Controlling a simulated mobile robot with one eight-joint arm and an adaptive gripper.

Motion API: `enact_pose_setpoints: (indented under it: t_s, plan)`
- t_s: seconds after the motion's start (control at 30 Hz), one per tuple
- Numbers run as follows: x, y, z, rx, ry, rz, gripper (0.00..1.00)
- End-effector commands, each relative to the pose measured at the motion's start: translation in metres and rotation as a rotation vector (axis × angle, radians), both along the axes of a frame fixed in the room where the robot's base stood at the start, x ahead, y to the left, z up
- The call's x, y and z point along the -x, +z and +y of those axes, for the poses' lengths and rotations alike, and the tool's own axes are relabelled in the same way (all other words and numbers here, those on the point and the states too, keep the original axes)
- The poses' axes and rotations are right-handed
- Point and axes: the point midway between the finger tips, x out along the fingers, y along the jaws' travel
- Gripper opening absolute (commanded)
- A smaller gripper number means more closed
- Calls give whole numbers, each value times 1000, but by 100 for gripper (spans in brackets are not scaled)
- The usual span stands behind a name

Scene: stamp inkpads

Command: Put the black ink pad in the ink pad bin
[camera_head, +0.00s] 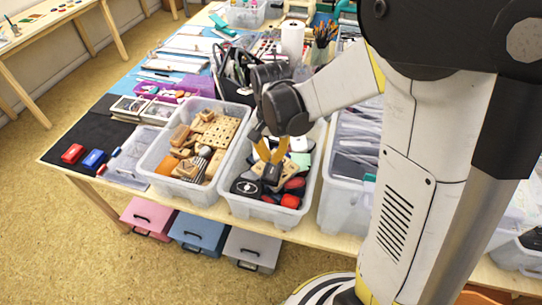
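My gripper (271,163), with yellow fingers, points down over the clear plastic ink pad bin (262,213) near the front edge of the table. A small dark block, which looks like the black ink pad (271,174), is between its fingertips, and the fingers appear closed on it. The block is over the bin's opening; I cannot tell whether it touches the things below. The bin holds several black, red and other coloured pads and a wooden piece. My wrist and fingers hide part of the bin's far side.
A clear bin of wooden stamps (178,190) stands directly left of the ink pad bin. Another clear bin (343,205) stands to the right. A red pad (73,153) and a blue pad (94,159) lie on the black mat (62,138). A black bag (232,75) stands behind.

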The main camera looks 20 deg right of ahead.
Motion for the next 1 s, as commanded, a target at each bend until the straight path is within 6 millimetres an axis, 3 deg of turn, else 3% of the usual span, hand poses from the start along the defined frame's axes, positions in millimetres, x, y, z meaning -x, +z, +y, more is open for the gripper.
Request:
enact_pose_setpoints:
  t_s: [0.57,1.0]
  plan:
    - [0,-1,0,0,0,0,0]
    - [0,-13,0,0,0,0,0]
